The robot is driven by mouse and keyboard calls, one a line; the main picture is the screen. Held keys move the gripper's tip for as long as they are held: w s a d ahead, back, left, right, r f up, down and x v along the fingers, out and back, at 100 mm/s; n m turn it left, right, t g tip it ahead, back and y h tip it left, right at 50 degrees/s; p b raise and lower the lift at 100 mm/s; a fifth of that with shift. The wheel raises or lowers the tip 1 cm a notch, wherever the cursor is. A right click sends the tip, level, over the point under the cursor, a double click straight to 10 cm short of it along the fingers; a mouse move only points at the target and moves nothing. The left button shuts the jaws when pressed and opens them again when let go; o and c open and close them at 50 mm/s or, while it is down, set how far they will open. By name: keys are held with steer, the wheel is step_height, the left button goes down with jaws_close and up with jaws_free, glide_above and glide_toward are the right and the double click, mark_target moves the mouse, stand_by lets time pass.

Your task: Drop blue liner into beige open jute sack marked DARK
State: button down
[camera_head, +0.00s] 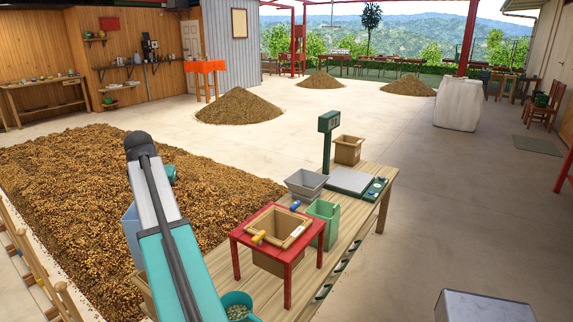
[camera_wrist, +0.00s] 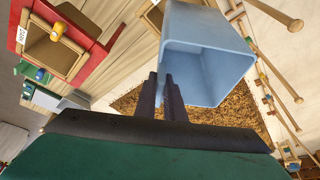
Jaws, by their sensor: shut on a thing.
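My gripper (camera_wrist: 168,92) is shut on the wall of the blue liner (camera_wrist: 205,60), an open, box-shaped, pale blue thing. The liner is held in the air, with its open mouth facing the wrist camera. In the head view the liner (camera_head: 130,228) shows partly behind my arm, left of the bench, and my fingers are hidden. The beige open sack (camera_head: 272,224) hangs in a red stand on the bench, with yellow and blue clips at its rim. In the wrist view the sack (camera_wrist: 52,52) is at upper left, apart from the liner, with a white tag that seems to read DARK.
The wooden bench (camera_head: 350,222) also carries a grey tray (camera_head: 306,184), a green container (camera_head: 325,222), a scale (camera_head: 350,181) and another beige box (camera_head: 348,150). A teal bucket (camera_head: 237,306) is near its front end. A bean bed (camera_head: 70,180) lies left.

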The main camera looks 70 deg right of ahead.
steer(key=s+d+r+m+g+p, duration=0.1)
steer(key=s+d+r+m, duration=0.15)
steer(key=s+d, duration=0.6)
steer(key=s+d+r+m+g+p, duration=0.1)
steer(key=s+d+r+m, duration=0.15)
steer(key=s+d, duration=0.55)
steer(key=s+d+m, duration=0.2)
steer(key=s+d, duration=0.3)
steer(key=s, duration=0.3)
steer(key=s+d+r+m+g+p, duration=0.1)
steer(key=s+d, duration=0.3)
steer(key=s, duration=0.5)
steer(key=shift+d+r+m+h, duration=0.15)
steer(key=shift+d+m+h, duration=0.2)
steer(key=shift+m, duration=0.25)
steer(key=shift+a, duration=0.1)
step_height(320, 180, down, 7)
steer(key=b, duration=0.2)
